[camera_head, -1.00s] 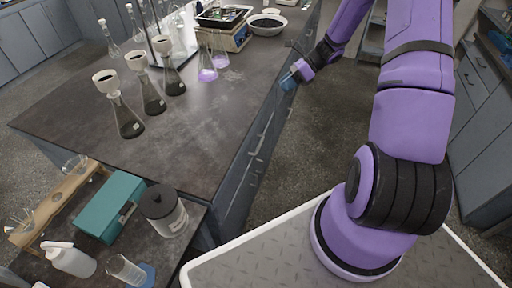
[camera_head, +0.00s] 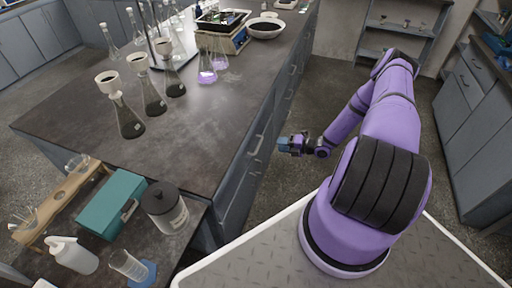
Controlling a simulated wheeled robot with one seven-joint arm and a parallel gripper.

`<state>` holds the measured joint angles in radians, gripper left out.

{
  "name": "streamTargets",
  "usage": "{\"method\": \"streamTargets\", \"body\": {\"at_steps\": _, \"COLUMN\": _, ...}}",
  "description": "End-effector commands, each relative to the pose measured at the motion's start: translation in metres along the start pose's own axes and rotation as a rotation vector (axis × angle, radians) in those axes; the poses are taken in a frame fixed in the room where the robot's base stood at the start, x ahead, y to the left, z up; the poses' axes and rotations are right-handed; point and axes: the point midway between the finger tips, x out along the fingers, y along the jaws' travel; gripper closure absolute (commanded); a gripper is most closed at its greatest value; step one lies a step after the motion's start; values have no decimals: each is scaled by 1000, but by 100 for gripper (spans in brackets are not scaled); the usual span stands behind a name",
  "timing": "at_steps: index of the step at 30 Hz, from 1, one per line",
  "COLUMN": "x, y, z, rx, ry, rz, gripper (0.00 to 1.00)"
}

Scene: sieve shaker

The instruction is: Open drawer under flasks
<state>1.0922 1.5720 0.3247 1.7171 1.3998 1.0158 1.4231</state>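Several flasks stand on the dark bench top, including purple-filled flasks (camera_head: 207,72) near the drawer side and dark-filled flasks with funnels (camera_head: 128,118) further left. The grey drawer fronts (camera_head: 262,125) run down the bench side below them and look closed. A drawer handle (camera_head: 258,145) shows on the near part of this side. My gripper (camera_head: 284,145) is just right of that handle, pointing left toward the bench, with a visible gap between them. It is small in view, so whether its fingers are open cannot be made out. It appears to hold nothing.
My arm reaches over the floor aisle, which is clear (camera_head: 285,188). The lower side bench carries a teal box (camera_head: 112,203), a dark-lidded jar (camera_head: 165,207) and a white bottle (camera_head: 73,255). Grey cabinets (camera_head: 475,115) stand at the right.

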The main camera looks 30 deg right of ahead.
Motion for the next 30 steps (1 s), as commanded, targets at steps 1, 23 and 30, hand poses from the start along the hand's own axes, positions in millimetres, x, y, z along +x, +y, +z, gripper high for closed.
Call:
{"method": "streamTargets", "body": {"at_steps": 1, "x": 0, "y": -8, "z": -2, "rx": 29, "ry": -18, "rz": 5, "gripper": 64}}
{"method": "streamTargets", "body": {"at_steps": 23, "x": 85, "y": -16, "z": -1, "rx": 71, "ry": -42, "rz": 11, "gripper": 64}}
{"method": "streamTargets", "body": {"at_steps": 30, "x": 106, "y": -16, "z": 0, "rx": 71, "ry": -43, "rz": 11, "gripper": 64}}
